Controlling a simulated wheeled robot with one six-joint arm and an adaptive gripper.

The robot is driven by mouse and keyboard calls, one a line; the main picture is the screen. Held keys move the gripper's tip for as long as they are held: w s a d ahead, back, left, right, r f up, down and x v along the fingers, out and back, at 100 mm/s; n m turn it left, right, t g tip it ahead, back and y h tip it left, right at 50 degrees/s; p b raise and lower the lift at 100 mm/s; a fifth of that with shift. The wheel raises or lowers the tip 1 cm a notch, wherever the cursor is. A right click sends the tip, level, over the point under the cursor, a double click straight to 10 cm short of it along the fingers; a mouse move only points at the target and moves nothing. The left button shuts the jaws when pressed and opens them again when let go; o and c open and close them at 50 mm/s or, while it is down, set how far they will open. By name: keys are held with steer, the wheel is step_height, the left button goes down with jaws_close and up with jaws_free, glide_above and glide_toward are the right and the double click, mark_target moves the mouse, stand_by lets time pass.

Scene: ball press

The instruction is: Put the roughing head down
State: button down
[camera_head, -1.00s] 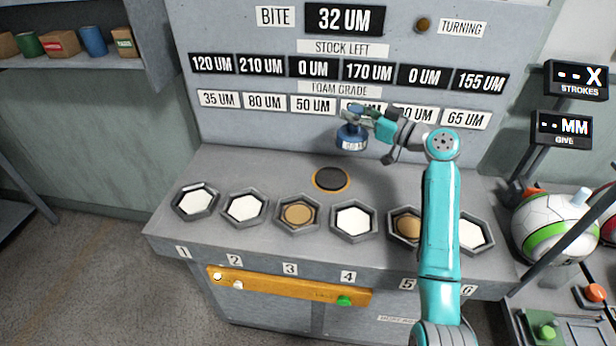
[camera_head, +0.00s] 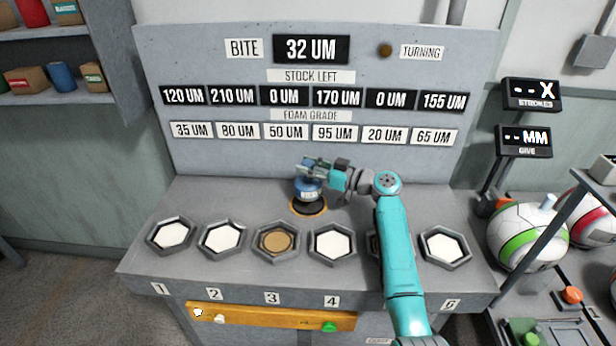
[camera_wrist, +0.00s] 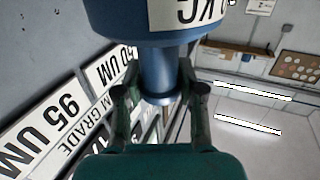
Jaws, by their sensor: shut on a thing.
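The roughing head, a blue round tool with a white label (camera_head: 309,190), is in my gripper (camera_head: 318,172). In the head view it is just above the dark round pad with an orange rim (camera_head: 309,208); I cannot tell if it touches. In the wrist view the blue head (camera_wrist: 160,45) fills the top middle, and my gripper's fingers (camera_wrist: 160,95) are closed on its narrower neck. The pad is partly hidden by the head and is not visible in the wrist view.
Hexagonal trays stand in a row in front of the pad, such as the ones at 1 (camera_head: 170,235) and 3 (camera_head: 277,241). My arm covers most of tray 5. The panel (camera_head: 300,60) reading "BITE 32 UM" rises behind. Bare bench top (camera_head: 225,200) lies left of the pad.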

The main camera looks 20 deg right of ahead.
steer(key=shift+f, duration=1.6)
steer(key=shift+f, duration=0.1)
steer(key=c, duration=0.7)
jaws_free()
steer(key=shift+f, duration=0.15)
steer(key=shift+r, duration=0.2)
steer(key=v, duration=0.7)
steer(key=shift+s+d, duration=0.15)
steer(key=shift+d, duration=0.1)
